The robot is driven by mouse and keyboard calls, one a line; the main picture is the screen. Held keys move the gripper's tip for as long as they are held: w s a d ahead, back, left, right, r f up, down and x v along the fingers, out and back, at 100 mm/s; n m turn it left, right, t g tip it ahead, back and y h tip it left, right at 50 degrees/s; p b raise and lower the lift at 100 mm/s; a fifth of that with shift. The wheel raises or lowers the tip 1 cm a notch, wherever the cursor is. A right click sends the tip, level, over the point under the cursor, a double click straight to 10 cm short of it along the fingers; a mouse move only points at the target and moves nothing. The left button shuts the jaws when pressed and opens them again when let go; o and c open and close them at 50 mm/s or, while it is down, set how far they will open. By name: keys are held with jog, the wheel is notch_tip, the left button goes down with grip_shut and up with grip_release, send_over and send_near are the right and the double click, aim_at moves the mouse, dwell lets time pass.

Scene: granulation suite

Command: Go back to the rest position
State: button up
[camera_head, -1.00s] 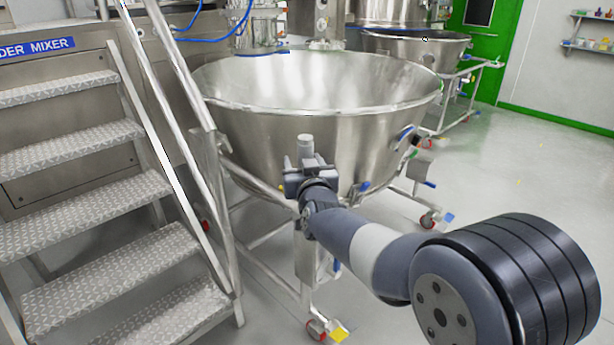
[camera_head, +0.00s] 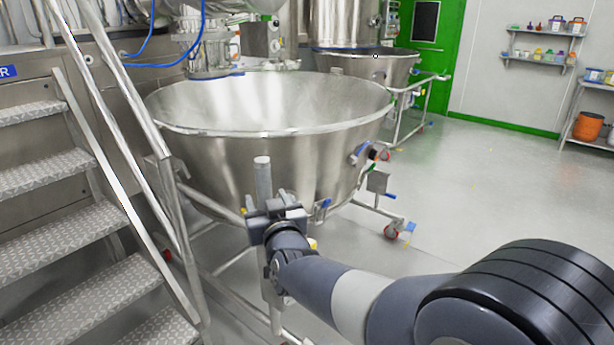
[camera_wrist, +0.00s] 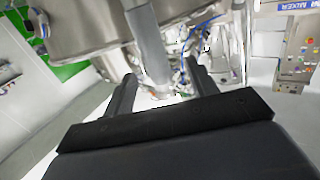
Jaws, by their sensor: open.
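My gripper (camera_head: 272,208) is in front of the large steel bowl in the head view, with its jaws open. A grey upright post (camera_head: 262,178) rises just beyond the jaws. In the wrist view the post (camera_wrist: 148,42) shows between the two dark fingers (camera_wrist: 162,90), with a gap on each side. I cannot tell whether it is inside the jaws or just past them. My arm reaches forward from the lower right, partly bent.
The wheeled steel bowl (camera_head: 270,165) stands close beyond my gripper. Metal stairs with a rail (camera_head: 75,225) are on the left. Open floor (camera_head: 490,190) lies to the right. A second bowl (camera_head: 360,67), a green door (camera_head: 430,45) and shelves (camera_head: 535,33) are farther back.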

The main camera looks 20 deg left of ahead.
aim_at(260, 178)
jog(key=x, duration=1)
jog(key=shift+w+a, duration=0.1)
jog(key=shift+w, duration=0.35)
jog(key=shift+s, duration=0.1)
